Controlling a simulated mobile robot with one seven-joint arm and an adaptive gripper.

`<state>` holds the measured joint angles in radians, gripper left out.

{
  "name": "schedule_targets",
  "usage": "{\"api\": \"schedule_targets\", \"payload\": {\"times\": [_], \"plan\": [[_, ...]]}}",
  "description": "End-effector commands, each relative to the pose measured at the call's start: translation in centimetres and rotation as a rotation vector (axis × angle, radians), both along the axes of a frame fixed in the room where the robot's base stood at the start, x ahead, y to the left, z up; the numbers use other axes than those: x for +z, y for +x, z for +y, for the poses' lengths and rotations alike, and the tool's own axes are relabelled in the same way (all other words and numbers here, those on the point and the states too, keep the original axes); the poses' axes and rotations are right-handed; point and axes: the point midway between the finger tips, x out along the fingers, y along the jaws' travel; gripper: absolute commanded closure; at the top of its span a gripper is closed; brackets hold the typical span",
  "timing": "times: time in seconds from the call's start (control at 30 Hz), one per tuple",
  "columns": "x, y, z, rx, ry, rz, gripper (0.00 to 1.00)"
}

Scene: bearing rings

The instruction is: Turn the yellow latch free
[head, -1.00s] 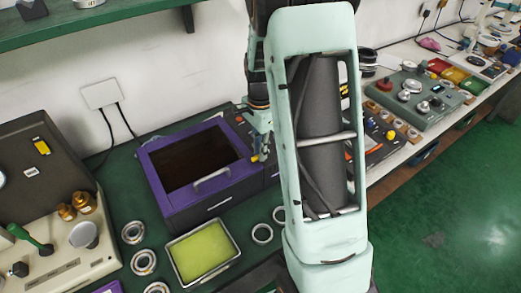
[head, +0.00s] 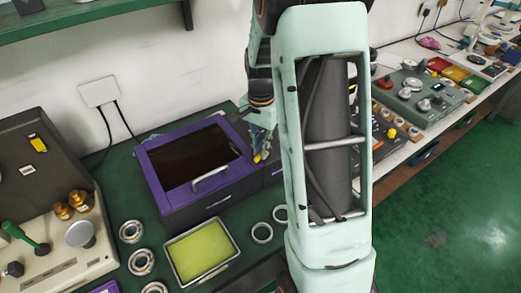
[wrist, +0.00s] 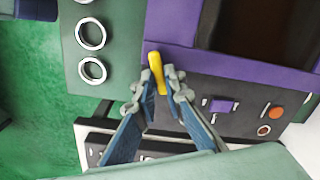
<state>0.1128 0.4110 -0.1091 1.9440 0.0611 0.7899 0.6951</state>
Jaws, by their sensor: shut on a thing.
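The yellow latch (wrist: 156,68) shows in the wrist view as a short bar at the front edge of the purple-lidded box (wrist: 172,50), standing nearly upright in the picture with a slight tilt. My gripper (wrist: 161,84) is shut on it, with one finger on each side of its lower part. In the head view the latch (head: 258,158) is a small yellow spot at the right side of the purple box (head: 158,178), just under my gripper (head: 261,146). The lid is down, and its dark window and silver handle (head: 210,179) are visible.
A metal tray with a yellow-green pad (head: 202,251) stands in front of the box. Several bearing rings (head: 262,232) lie on the green bench around it. A control panel with an orange button (wrist: 275,112) is close to my gripper. My arm hides the bench to the right.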

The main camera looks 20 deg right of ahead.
Motion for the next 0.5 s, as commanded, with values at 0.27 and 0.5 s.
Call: {"api": "schedule_targets", "payload": {"times": [0.27,0.5], "plan": [[-0.06,-0.11,-0.16,0.261,0.0,-0.002,1.0],[-0.04,-0.23,-0.33,0.489,0.0,-0.001,1.0]]}}
